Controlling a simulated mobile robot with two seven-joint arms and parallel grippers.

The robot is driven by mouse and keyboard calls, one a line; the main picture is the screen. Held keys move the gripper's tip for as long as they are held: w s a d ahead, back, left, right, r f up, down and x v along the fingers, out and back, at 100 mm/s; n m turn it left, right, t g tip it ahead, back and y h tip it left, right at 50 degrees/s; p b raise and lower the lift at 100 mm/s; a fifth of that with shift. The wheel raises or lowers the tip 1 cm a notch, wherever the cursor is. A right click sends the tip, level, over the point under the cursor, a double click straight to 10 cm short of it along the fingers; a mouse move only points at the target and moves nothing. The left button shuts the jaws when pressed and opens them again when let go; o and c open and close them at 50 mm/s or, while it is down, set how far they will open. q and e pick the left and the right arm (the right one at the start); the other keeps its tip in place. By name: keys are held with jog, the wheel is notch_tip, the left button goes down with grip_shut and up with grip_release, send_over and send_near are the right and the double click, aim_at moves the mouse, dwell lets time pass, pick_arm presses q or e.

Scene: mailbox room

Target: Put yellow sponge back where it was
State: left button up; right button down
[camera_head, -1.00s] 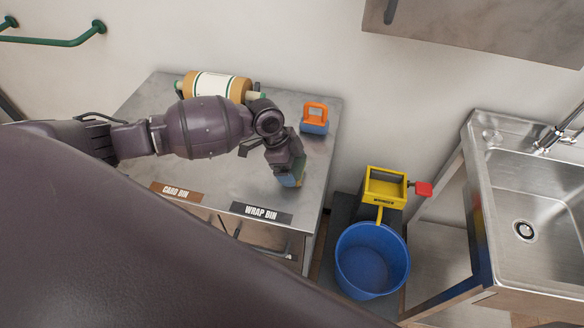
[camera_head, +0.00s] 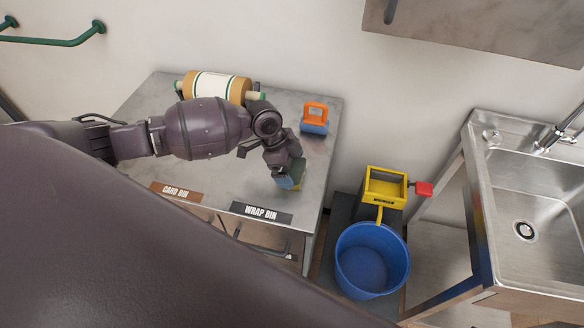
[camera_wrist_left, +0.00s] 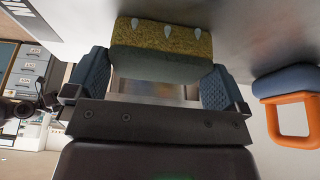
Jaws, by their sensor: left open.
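The yellow sponge (camera_wrist_left: 162,40) is in the left wrist view, with a speckled yellow layer, a dark green layer and a few pale pointed marks. It lies against the grey tabletop. My left gripper (camera_wrist_left: 152,75) is open, with its blue ribbed pads at either side of the sponge's near edge. I cannot tell whether the pads touch it. In the head view my left gripper (camera_head: 288,182) points down at the table's right part and hides most of the sponge. My right gripper is out of view.
The metal table (camera_head: 225,180) also holds a paper roll (camera_head: 217,87) and a blue block with an orange handle (camera_head: 315,118). Card bin (camera_head: 175,193) and wrap bin (camera_head: 262,214) labels line its front edge. A blue bucket (camera_head: 372,262), yellow wringer (camera_head: 386,188) and sink (camera_head: 535,190) stand right.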

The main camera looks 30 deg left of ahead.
pick_arm(q)
jog(key=v, duration=1.1)
jog(key=shift+s+f, duration=0.1)
